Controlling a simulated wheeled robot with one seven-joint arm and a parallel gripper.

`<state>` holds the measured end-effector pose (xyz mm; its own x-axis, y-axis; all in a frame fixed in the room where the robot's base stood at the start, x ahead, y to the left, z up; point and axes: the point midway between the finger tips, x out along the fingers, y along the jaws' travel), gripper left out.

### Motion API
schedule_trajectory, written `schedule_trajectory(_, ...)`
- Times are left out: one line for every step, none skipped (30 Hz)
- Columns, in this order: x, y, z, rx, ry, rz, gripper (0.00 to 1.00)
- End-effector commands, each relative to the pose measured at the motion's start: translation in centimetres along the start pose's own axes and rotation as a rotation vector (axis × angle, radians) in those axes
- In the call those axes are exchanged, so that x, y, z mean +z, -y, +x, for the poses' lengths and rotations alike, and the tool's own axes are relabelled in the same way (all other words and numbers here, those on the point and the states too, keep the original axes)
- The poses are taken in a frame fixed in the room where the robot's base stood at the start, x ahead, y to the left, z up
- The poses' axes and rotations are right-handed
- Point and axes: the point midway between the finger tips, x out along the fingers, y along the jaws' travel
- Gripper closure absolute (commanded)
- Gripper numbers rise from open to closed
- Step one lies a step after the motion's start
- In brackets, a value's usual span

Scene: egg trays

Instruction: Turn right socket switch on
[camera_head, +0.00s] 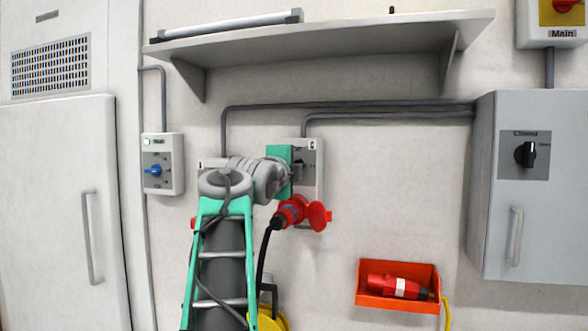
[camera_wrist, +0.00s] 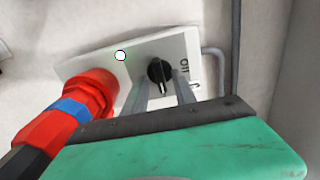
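The right socket (camera_head: 318,172) is a light grey wall box, partly hidden behind my gripper in the head view. In the wrist view its panel (camera_wrist: 100,50) carries a round black switch knob (camera_wrist: 159,71), a dark marking beside it and a round white lamp (camera_wrist: 120,56). A red plug (camera_head: 292,211) with a black cable sits in the socket's lower part; it also shows in the wrist view (camera_wrist: 88,95). My gripper (camera_wrist: 163,84) is open, its two grey fingers apart with the knob showing between their tips. Contact with the knob cannot be told.
A left box (camera_head: 202,164) is mostly hidden behind my arm. A shelf (camera_head: 330,40) juts out above. A grey cabinet (camera_head: 528,230) stands at the right. An orange bin (camera_head: 398,301) with a red connector hangs low. A blue-knobbed switch box (camera_head: 163,164) is at left.

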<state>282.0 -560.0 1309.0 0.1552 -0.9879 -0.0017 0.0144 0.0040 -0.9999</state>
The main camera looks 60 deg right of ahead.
Motion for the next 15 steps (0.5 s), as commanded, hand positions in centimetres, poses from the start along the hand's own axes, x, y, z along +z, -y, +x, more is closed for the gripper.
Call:
schedule_trajectory(0.1, 0.0, -0.4, -0.001, 0.001, 0.0, 0.67)
schedule_trajectory(0.1, 0.0, -0.7, -0.002, 0.002, 0.0, 0.67)
schedule_trajectory(0.1, 0.0, -1.3, -0.003, 0.003, 0.001, 0.67)
schedule_trajectory(0.1, 0.0, -1.9, -0.002, 0.003, 0.001, 0.67)
schedule_trajectory(0.1, 0.0, -2.5, -0.003, 0.004, 0.001, 0.67)
schedule_trajectory(0.2, -0.1, -3.4, -0.002, 0.005, 0.001, 0.67)
schedule_trajectory(0.2, 0.0, -4.0, -0.003, 0.005, 0.002, 0.67)
schedule_trajectory(0.2, -0.1, -4.7, -0.002, 0.005, 0.002, 0.67)
schedule_trajectory(0.1, -0.1, -5.5, -0.001, 0.005, 0.001, 0.67)
schedule_trajectory(0.2, -0.1, -6.0, -0.002, 0.005, 0.001, 0.67)
schedule_trajectory(0.2, -0.1, -6.5, -0.001, 0.004, 0.001, 0.67)
schedule_trajectory(0.2, -0.1, -7.0, 0.0, 0.004, 0.001, 0.67)
schedule_trajectory(0.1, -0.1, -7.3, 0.0, 0.003, 0.001, 0.67)
schedule_trajectory(0.1, -0.1, -7.5, 0.0, 0.003, 0.001, 0.67)
schedule_trajectory(0.1, -0.1, -7.7, 0.001, 0.002, 0.0, 0.67)
